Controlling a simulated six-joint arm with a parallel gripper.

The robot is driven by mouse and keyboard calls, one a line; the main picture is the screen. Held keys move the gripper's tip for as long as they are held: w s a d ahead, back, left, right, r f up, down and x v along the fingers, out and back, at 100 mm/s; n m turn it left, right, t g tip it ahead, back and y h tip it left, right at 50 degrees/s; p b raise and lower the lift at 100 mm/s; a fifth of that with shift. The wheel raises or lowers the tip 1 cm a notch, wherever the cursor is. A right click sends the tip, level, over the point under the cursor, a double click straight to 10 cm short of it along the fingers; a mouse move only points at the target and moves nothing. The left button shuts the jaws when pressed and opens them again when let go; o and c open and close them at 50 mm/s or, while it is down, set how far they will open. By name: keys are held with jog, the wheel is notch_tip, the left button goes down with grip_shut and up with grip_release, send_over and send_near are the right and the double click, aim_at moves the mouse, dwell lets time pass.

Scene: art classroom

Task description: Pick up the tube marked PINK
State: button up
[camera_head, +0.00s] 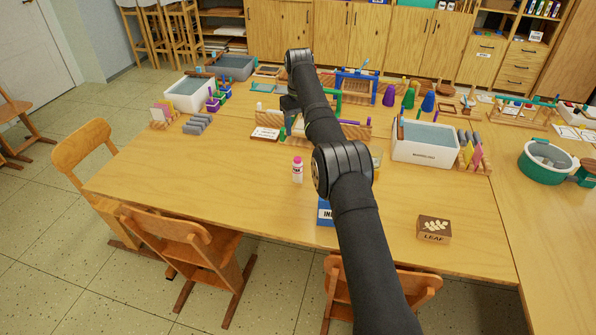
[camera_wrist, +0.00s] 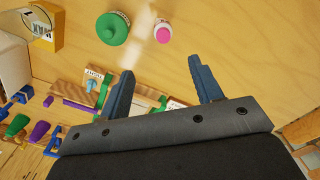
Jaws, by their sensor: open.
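A small white bottle with a pink cap (camera_head: 297,169) stands upright on the table's near half, left of my arm's elbow. Its label is too small to read surely; no other pink-marked tube is clear. In the wrist view the pink cap (camera_wrist: 163,33) is beyond my fingertips, roughly in line with the gap between them. My gripper (camera_wrist: 160,68) is open and empty, its two blue-grey fingers spread. In the head view my gripper (camera_head: 290,118) is partly hidden by my arm, farther back than the bottle and apart from it.
A green-topped container (camera_wrist: 113,28) stands beside the pink cap. An ink box (camera_head: 325,212) is partly behind my arm. A leaf box (camera_head: 433,228) is at the right. Racks and white tubs (camera_head: 425,152) crowd the back. The table's left front is clear.

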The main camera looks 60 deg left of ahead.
aim_at(297, 158)
jog(key=f, duration=1.6)
jog(key=shift+s, duration=0.25)
jog(key=c, duration=1.1)
jog(key=shift+a+r, duration=0.1)
